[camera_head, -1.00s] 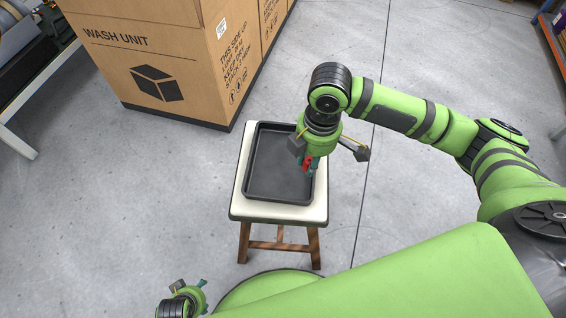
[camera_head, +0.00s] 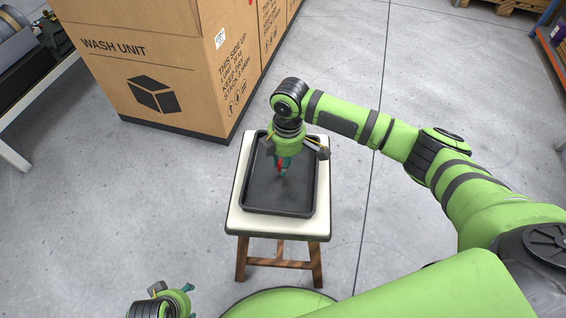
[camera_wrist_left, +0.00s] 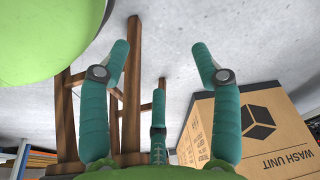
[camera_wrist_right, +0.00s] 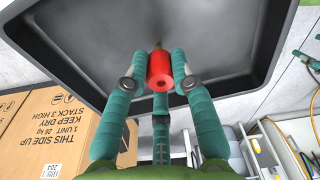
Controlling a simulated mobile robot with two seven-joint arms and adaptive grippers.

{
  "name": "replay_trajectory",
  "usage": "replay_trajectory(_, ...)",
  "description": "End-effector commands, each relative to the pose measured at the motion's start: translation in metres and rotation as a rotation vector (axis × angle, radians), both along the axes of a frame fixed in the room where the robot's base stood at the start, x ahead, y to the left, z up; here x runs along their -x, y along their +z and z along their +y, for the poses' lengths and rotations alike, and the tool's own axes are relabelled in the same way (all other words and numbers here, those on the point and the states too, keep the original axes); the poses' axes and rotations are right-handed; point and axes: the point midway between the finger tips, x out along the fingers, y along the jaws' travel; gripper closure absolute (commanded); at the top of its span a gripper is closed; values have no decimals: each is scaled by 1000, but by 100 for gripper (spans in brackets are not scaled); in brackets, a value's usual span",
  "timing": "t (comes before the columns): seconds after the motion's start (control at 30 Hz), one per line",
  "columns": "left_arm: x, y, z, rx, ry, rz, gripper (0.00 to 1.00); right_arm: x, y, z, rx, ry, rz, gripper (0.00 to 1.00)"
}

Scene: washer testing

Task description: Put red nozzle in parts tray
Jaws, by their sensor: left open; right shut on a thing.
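The red nozzle (camera_wrist_right: 160,70) is held between the teal fingers of my right gripper (camera_wrist_right: 159,72) in the right wrist view. In the head view my right gripper (camera_head: 283,166) points down over the black parts tray (camera_head: 262,197), and a little of the red nozzle (camera_head: 279,164) shows between its fingers. The tray's dark floor lies beyond the nozzle; I cannot tell whether the nozzle touches it. My left gripper (camera_head: 178,290) is low at the bottom left of the head view, and its fingers are apart and empty in the left wrist view (camera_wrist_left: 162,60).
The tray rests on a white-topped wooden stool (camera_head: 276,226). A large cardboard box marked WASH UNIT (camera_head: 150,60) stands behind it at the left. A bench (camera_head: 40,85) with parts is at far left. Grey floor around the stool is clear.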

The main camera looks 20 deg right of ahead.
Motion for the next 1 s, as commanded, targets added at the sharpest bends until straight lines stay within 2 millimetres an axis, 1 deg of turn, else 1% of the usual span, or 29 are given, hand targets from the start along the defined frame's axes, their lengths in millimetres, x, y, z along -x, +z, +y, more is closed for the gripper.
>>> replay_trajectory(0.33,1,0,0,0,0,2,36,0,-2,0,-1,0,0,100)
replay_trajectory(0.37,1,-1,0,0,0,2,36,0,-3,0,-1,0,0,71)
replay_trajectory(0.4,1,-1,0,0,0,2,36,0,-2,0,-1,0,0,55)
replay_trajectory(0.43,1,-1,0,0,0,2,36,0,-3,0,-1,0,0,50)
replay_trajectory(0.8,1,-2,0,-1,-1,2,36,0,0,0,-1,1,-1,50)
replay_trajectory(0.87,0,3,0,0,-1,-1,36,0,7,0,-1,1,-1,50)
replay_trajectory(0.97,4,-12,1,-2,-1,13,36,-1,23,-1,-3,1,-3,50)
replay_trajectory(1.0,6,-17,1,-3,-2,18,36,-1,31,-2,-2,1,-2,50)
